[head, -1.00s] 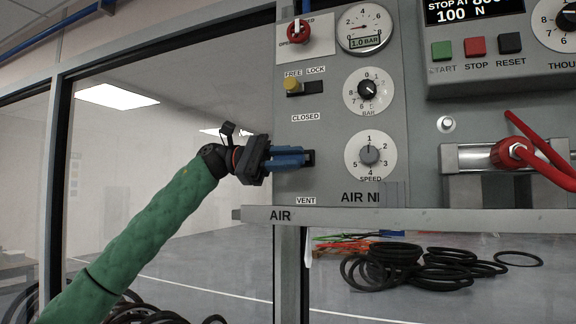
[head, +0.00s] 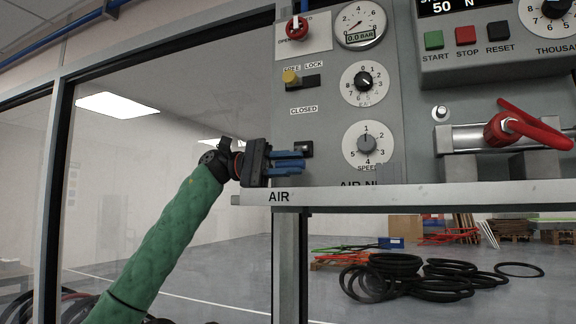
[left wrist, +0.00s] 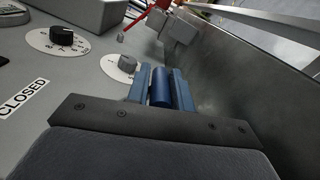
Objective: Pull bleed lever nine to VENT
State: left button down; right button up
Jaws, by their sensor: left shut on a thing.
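My left gripper (head: 303,161) comes in from the left, in front of the grey panel (head: 385,100), below the CLOSED label (head: 304,111) and just above the ledge marked AIR. In the left wrist view its blue fingers are closed around a blue cylindrical handle (left wrist: 161,87), the bleed lever. In the head view the fingers cover the handle; a dark slot end (head: 304,149) shows just above them. The VENT label is not visible now. No number nine can be read on the lever. My right gripper is not in view.
The ledge (head: 420,194) juts out close under the gripper. Black rings (head: 395,275) lie on the floor behind.

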pick_arm(q)
jog(key=shift+w+d+f, duration=0.1)
jog(key=shift+f, duration=0.2)
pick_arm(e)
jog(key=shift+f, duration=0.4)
pick_arm(q)
jog(key=shift+f, duration=0.1)
jog(key=c, duration=1.4)
grip_release()
jog(key=shift+o, duration=0.5)
jog(key=shift+w, duration=0.1)
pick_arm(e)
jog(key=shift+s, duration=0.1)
pick_arm(q)
jog(key=shift+w+a, duration=0.2)
jog(key=shift+a, duration=0.3)
jog(key=b+v, duration=0.1)
jog(key=v, duration=0.5)
jog(key=shift+a, duration=0.35)
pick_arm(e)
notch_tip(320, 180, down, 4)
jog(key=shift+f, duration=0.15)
